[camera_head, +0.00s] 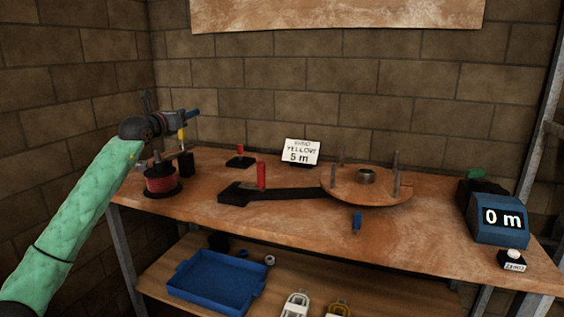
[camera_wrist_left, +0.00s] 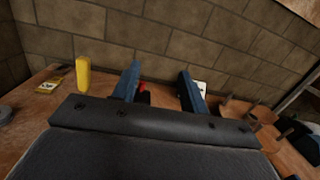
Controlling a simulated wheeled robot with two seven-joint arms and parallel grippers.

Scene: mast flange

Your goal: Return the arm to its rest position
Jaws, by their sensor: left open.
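My left arm, in a green sleeve, reaches in from the left in the head view. Its gripper (camera_head: 193,113) is raised above the left end of the workbench (camera_head: 290,213), pointing right towards the wall. In the left wrist view the two blue fingers (camera_wrist_left: 158,82) stand apart with nothing between them; the wall and bench lie beyond. My right gripper is not in view.
A red spool (camera_head: 161,180) stands below the gripper. A black arm with a red handle (camera_head: 261,176) leads to a round plate with posts (camera_head: 367,190). A sign (camera_head: 301,152), a blue "0 m" display (camera_head: 500,220) and a blue tray (camera_head: 215,282) on the lower shelf also show.

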